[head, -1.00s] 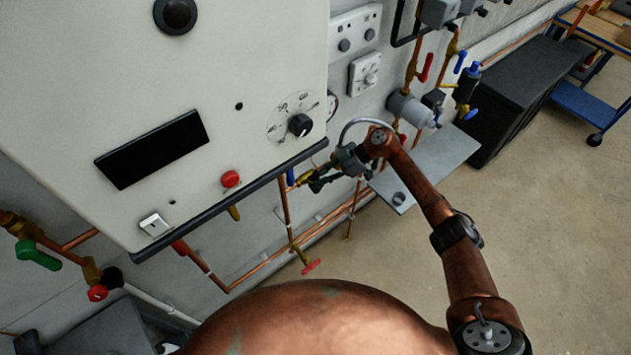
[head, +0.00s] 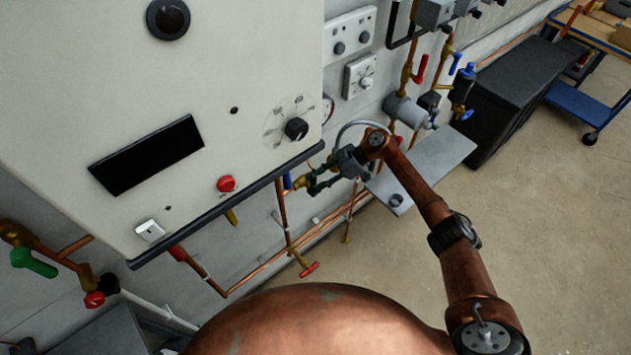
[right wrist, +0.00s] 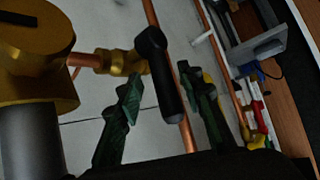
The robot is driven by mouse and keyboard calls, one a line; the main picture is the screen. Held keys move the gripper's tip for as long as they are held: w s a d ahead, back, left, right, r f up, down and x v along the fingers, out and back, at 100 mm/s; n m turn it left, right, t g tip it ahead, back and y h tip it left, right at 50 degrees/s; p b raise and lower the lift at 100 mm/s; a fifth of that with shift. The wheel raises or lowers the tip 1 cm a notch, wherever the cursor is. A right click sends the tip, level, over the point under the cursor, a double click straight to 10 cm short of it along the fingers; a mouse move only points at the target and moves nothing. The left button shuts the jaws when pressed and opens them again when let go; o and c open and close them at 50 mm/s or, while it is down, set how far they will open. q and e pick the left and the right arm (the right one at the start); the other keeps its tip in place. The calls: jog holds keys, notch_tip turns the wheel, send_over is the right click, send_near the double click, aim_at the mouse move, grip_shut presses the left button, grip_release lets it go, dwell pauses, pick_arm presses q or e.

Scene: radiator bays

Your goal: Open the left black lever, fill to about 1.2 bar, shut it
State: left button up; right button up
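A black lever (right wrist: 163,78) sits on a brass valve (right wrist: 120,62) in the right wrist view. My right gripper (right wrist: 159,73) is open, with one green finger on each side of the lever; I cannot tell whether either touches it. In the head view my right gripper (head: 314,181) is at the pipes just below the boiler's right lower edge, and the lever is not clear there. A round gauge (head: 327,108) is partly hidden behind the boiler's side; its reading cannot be made out. My left gripper is not in view.
The white boiler casing (head: 230,60) overhangs on the left. A grey shelf (head: 440,165) juts out beside my right arm. Copper pipes with a red-handled valve (head: 309,270) run below. A black chest (head: 510,95) stands at right; the floor in front is free.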

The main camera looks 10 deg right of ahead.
jog(key=v, duration=1.2)
